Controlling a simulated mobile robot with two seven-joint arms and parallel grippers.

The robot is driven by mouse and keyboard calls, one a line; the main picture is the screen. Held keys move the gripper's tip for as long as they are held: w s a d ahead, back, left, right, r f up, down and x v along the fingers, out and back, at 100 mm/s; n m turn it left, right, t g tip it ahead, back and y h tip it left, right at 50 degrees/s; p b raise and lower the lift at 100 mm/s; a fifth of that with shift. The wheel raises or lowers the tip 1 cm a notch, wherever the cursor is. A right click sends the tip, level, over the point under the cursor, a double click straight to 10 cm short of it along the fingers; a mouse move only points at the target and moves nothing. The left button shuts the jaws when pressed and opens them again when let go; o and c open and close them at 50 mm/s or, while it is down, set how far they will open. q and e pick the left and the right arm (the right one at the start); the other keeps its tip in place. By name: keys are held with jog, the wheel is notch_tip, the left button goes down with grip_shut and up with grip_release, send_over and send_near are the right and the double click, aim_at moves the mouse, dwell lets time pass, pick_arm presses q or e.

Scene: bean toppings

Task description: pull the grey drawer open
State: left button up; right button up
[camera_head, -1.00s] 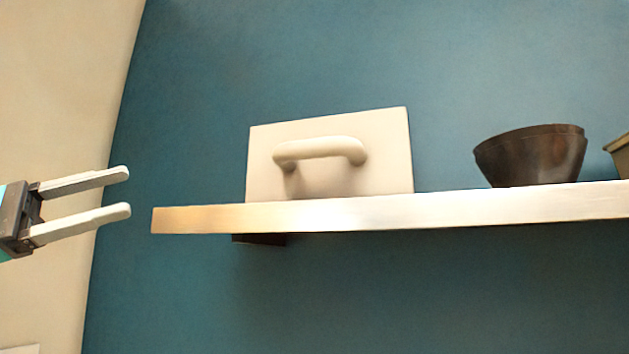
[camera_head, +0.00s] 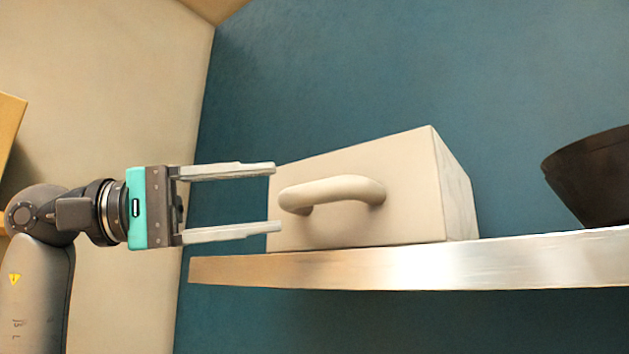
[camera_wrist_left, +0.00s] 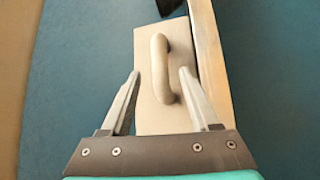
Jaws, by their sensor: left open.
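The drawer (camera_head: 410,205) is a pale beige-grey box standing on a shelf, with a flat front and a thick curved handle (camera_head: 335,190). It looks closed, with no gap visible around its front. My left gripper (camera_head: 273,200) is open and empty, its two fingers pointing right at the left side of the drawer front. In the left wrist view the handle (camera_wrist_left: 160,68) lies ahead, between the lines of the two open fingers (camera_wrist_left: 160,72). I cannot tell how far the fingertips are from the handle. My right gripper is not in view.
The shelf (camera_head: 450,268) has a pale metallic front edge that runs under the drawer. A dark bowl (camera_head: 595,180) stands on it to the right. A blue wall (camera_head: 330,70) lies behind. An orange-brown box-like object (camera_head: 8,130) shows at the left edge.

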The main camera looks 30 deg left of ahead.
aim_at(299, 194)
pick_arm(q)
jog(key=p+x, duration=0.1)
jog(key=x, duration=0.5)
jog(key=shift+w+d, duration=0.25)
jog(key=shift+d, duration=0.05)
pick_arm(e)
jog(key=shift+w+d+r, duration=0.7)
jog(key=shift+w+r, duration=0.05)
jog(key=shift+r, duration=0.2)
pick_arm(q)
grip_shut()
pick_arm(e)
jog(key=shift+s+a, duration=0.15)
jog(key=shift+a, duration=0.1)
